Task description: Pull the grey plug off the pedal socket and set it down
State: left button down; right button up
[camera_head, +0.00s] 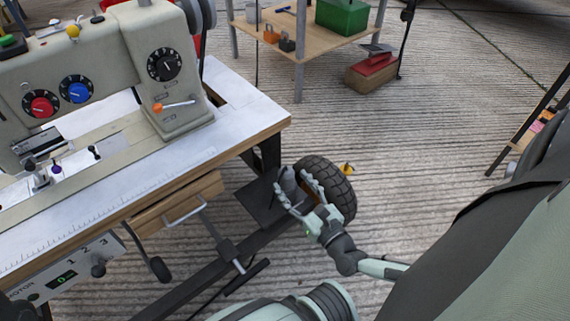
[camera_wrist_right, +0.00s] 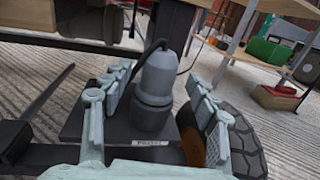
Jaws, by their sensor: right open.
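The grey plug (camera_wrist_right: 158,77) stands upright in the right wrist view, with a black cable at its top. Its wide dark lower part sits at the pedal socket (camera_wrist_right: 150,144), a dark plate with a small label. In the head view the plug (camera_head: 287,180) is partly covered by my right gripper (camera_head: 298,188). The right gripper is open, its fingers on either side of the plug in the wrist view (camera_wrist_right: 158,100). I see gaps on both sides and no contact. The left gripper is not in view.
A black tyre (camera_head: 337,185) stands close beside the right gripper. The sewing table (camera_head: 230,125) with its large machine (camera_head: 110,70) is at the left, its drawer (camera_head: 180,202) overhanging near the pedal. A wooden shelf table (camera_head: 290,38) is at the back. Open floor lies to the right.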

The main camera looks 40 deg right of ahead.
jog(key=w, duration=0.5)
jog(key=w+b, duration=0.1)
jog(key=w, duration=0.1)
jog(key=shift+w+d, duration=0.2)
jog(key=shift+d, duration=0.1)
grip_shut()
jog(key=shift+r, duration=0.1)
